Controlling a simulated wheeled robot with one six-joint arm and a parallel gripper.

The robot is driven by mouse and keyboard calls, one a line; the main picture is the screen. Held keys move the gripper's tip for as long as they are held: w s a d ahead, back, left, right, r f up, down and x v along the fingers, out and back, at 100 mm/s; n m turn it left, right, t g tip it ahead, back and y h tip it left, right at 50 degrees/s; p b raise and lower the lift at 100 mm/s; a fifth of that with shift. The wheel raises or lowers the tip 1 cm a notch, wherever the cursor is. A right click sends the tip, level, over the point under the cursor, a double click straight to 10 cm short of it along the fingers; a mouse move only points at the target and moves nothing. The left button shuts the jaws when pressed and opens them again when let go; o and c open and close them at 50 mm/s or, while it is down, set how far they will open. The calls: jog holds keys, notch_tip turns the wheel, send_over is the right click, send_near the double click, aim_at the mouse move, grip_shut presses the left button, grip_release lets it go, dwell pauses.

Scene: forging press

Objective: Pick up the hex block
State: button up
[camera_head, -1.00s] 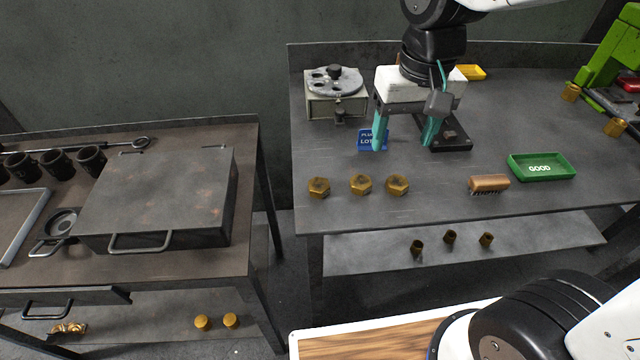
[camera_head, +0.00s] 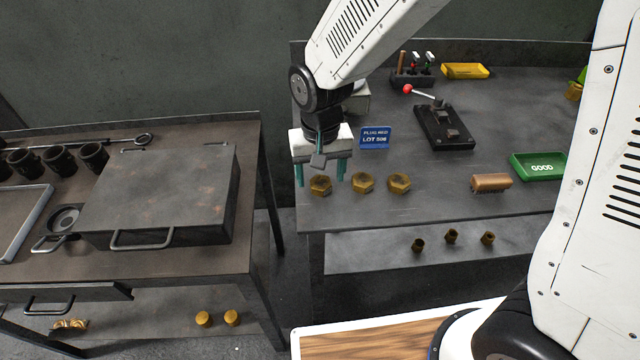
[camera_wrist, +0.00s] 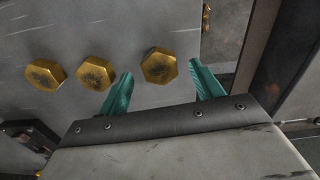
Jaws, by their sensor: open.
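Three brass hex blocks lie in a row near the front left of the right table: a left one (camera_head: 320,185), a middle one (camera_head: 363,182) and a right one (camera_head: 399,183). My gripper (camera_head: 320,180) is open, with its teal fingers pointing down at the left hex block, one on either side of it in the picture. In the wrist view, that same block (camera_wrist: 159,66) shows just beyond and between the open fingertips (camera_wrist: 160,80). The other two blocks (camera_wrist: 96,72) (camera_wrist: 45,74) lie to the left there. Nothing is held.
A blue lot sign (camera_head: 375,138) stands behind the blocks. A brush (camera_head: 491,182), a green GOOD tray (camera_head: 537,166) and a black lever fixture (camera_head: 444,127) are to the right. The left table carries a large metal box (camera_head: 160,195). A gap separates the tables.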

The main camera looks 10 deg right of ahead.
jog(key=shift+f, duration=0.75)
jog(key=c, duration=1.3)
jog(key=shift+o, duration=0.2)
jog(key=shift+r, duration=0.1)
